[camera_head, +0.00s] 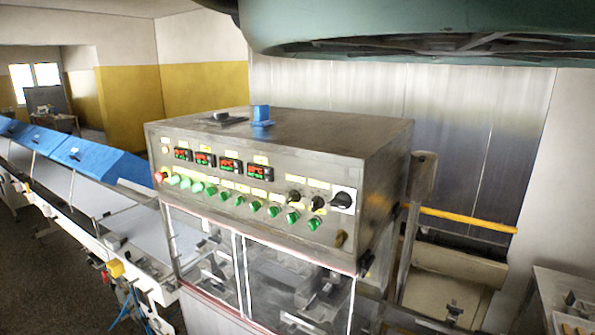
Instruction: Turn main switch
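A steel control box (275,135) stands in the middle of the camera_head view, its sloped front panel facing me. At the right end of the panel is a large dark rotary switch on a white square plate (343,201), which looks like the main switch. Its exact knob angle is too small to tell. Two smaller black knobs, a left one (294,196) and a right one (317,203), sit just left of it. My gripper is not in view, and nothing covers the switch.
Red-lit displays (231,167) and a row of green buttons (239,201) fill the panel. Clear guards (296,283) lie below it. A conveyor with blue covers (85,153) runs along the left. A large teal body (400,25) hangs overhead. A yellow bar (467,218) is at right.

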